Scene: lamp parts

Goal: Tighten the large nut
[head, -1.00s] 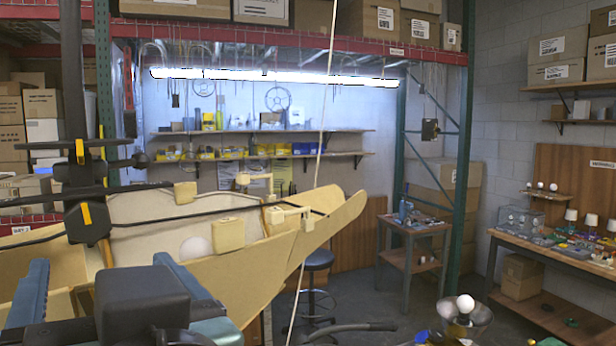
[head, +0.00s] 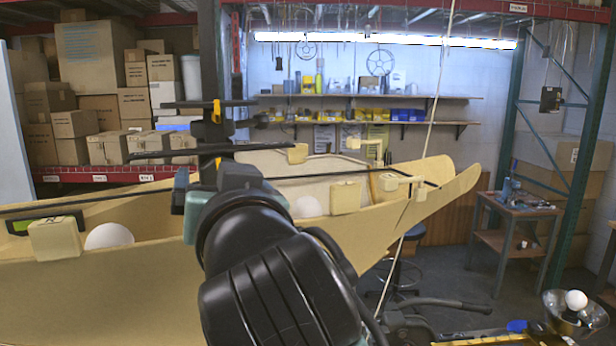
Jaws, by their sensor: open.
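I cannot make out a large nut in the head view. A white bulb (head: 576,299) sits in a metal bowl (head: 549,307) at the lower right. My dark arm rises from the bottom centre in front of the hull.
A black post clamp with yellow marks (head: 216,112) stands at the hull. Block clamps (head: 346,196) sit on its rim. A small wooden table (head: 515,207) stands behind. Floor (head: 455,280) is open before it.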

